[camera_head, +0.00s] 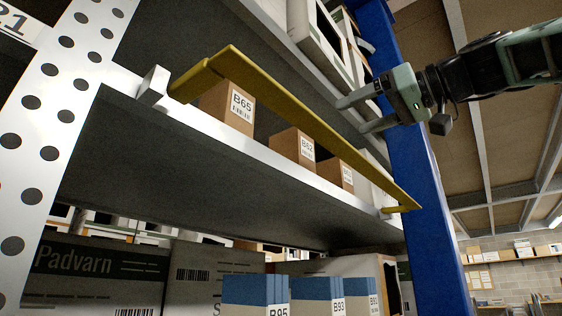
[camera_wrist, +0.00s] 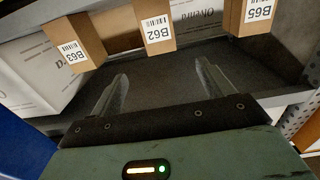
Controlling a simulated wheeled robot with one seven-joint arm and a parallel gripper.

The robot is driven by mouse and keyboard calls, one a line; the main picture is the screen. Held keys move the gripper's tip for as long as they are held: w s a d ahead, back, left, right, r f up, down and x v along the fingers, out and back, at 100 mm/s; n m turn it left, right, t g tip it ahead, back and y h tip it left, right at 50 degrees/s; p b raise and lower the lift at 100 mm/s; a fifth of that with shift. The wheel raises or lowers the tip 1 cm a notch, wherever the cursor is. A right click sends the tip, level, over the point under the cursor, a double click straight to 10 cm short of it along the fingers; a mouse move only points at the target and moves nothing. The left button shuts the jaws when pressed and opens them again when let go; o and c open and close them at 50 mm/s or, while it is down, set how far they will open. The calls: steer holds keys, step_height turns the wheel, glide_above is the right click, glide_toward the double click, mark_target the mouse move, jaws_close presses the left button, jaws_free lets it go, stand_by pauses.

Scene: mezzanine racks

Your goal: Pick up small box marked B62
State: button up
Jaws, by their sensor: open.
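The small brown box marked B62 (camera_head: 293,146) stands on a grey shelf between two similar boxes. It also shows upside down in the wrist view, where the B62 box (camera_wrist: 155,32) is at the top centre with its label facing me. My gripper (camera_head: 351,116) is at the upper right in the head view, with its two fingers apart and nothing between them. In the wrist view, the fingers of my gripper (camera_wrist: 162,76) point toward the B62 box, which is beyond the fingertips and apart from them. Its back is hidden.
Box B65 (camera_head: 228,106) and box B63 (camera_head: 338,174) flank B62. A yellow bar (camera_head: 300,117) runs along the shelf front, above the boxes in the head view. A blue post (camera_head: 418,180) stands at the right. White boxes (camera_wrist: 30,75) stand behind and beside.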

mark_target(291, 144)
steer(key=p+x, duration=0.5)
steer(key=x, duration=0.6)
steer(key=shift+r+p, duration=0.1)
steer(key=shift+p, duration=0.25)
steer(key=p+x, duration=0.3)
steer(key=x, duration=0.1)
steer(key=shift+w+a+p, duration=0.15)
steer(key=shift+a+p, duration=0.05)
steer(key=shift+p, duration=0.2)
steer(key=shift+w+a+f, duration=0.35)
steer(key=shift+w+a, duration=0.05)
steer(key=shift+a, duration=0.05)
steer(key=c, duration=1.1)
steer(key=shift+c, duration=0.3)
steer(key=shift+r, duration=0.1)
